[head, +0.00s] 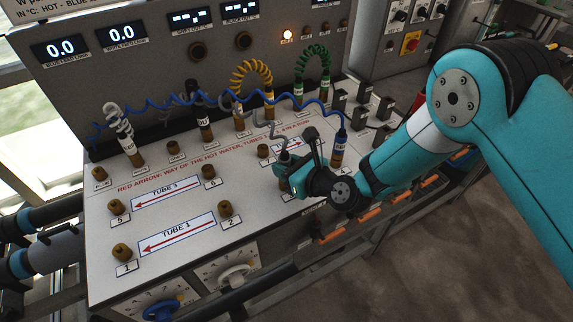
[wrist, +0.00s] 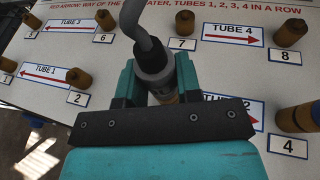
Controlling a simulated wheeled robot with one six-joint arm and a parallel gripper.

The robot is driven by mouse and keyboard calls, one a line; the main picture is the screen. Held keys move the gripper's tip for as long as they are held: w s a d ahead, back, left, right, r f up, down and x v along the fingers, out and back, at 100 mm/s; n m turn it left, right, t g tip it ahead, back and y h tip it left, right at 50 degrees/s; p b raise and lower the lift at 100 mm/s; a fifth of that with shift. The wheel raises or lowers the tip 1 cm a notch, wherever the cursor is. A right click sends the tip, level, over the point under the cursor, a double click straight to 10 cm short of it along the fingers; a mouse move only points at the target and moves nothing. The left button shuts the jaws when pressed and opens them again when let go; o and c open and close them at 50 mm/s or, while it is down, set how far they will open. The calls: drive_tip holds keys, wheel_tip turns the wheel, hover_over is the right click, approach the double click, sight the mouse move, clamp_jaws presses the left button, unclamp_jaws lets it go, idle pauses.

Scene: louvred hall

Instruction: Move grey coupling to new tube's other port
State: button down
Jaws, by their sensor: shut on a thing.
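The grey coupling (wrist: 152,62) is upright between my gripper's fingers, with a grey hose bending up from its top. It also shows in the head view (head: 284,157). My gripper (wrist: 158,85) is shut on it over the panel, beside the TUBE 2 label. Brass shows just under the coupling, but its lower end is hidden by my gripper, so I cannot tell whether it is seated on a port. Port 4 (wrist: 300,118) stands to the right by its label. Port 2 (head: 226,208) and port 1 (head: 121,250) of TUBE 1 are bare.
Bare ports 6 (head: 210,171) and 5 (head: 120,221) stand left on the panel; port 7 (wrist: 187,24) is behind the coupling. A blue coupling (head: 340,140) stands right of my gripper, its coiled blue hose crossing behind. Yellow (head: 252,75) and green (head: 312,60) hoses arch at the back.

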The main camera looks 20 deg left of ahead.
drive_tip(key=c, duration=0.7)
unclamp_jaws()
drive_tip(key=shift+s+d+r+p, duration=0.3)
drive_tip(key=shift+d+r+p, duration=0.35)
drive_tip(key=shift+r, duration=0.3)
drive_tip(key=shift+s+d+r+p, duration=0.25)
drive_tip(key=shift+d+r+p, duration=0.4)
drive_tip(key=shift+r, duration=0.3)
drive_tip(key=shift+s+d+r+p, duration=0.3)
drive_tip(key=shift+d+r+p, duration=0.3)
drive_tip(key=shift+r, duration=0.35)
